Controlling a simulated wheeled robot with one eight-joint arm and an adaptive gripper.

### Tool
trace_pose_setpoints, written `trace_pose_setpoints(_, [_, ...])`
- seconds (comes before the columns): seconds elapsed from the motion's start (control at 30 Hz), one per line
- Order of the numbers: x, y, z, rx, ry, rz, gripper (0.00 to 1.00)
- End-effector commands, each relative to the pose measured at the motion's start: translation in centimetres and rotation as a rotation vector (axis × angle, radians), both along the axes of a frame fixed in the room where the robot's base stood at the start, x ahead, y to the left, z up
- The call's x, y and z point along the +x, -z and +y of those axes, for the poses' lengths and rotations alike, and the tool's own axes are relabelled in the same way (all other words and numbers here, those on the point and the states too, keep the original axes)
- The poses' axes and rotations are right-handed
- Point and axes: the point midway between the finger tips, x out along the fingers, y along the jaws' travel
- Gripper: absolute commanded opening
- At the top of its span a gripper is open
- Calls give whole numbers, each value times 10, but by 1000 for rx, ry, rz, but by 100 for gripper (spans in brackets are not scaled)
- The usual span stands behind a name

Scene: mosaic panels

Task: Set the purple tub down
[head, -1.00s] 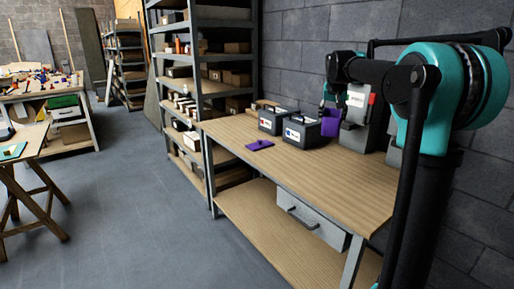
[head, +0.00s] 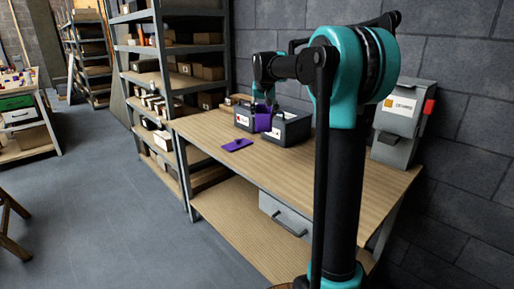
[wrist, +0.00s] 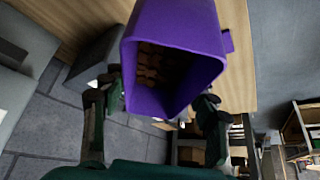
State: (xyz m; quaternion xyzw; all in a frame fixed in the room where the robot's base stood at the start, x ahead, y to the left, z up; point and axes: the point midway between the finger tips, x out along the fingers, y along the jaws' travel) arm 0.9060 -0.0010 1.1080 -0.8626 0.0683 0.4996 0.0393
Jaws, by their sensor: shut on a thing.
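The purple tub (head: 263,122) is in my gripper (head: 263,100), among the dark bins at the back of the workbench (head: 340,170). In the wrist view the tub (wrist: 172,22) is open, with brown pieces (wrist: 160,66) inside. My gripper's fingers (wrist: 160,95) are on either side of it. The tub's base is hidden in the head view, so I cannot tell whether it touches the bench.
Two dark bins (head: 288,130) with white labels stand close to the tub. A flat purple piece (head: 237,144) lies on the bench in front of them. A grey labelled box (head: 398,124) stands at the right by the wall. The bench front is clear.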

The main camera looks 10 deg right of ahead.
Motion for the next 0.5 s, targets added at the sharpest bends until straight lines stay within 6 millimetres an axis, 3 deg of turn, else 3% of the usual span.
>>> trace_pose_setpoints(0.3, [0, 77, 0, 0, 0, -1, 5])
trace_pose_setpoints(0.5, [0, 112, 0, 0, 0, -1, 5])
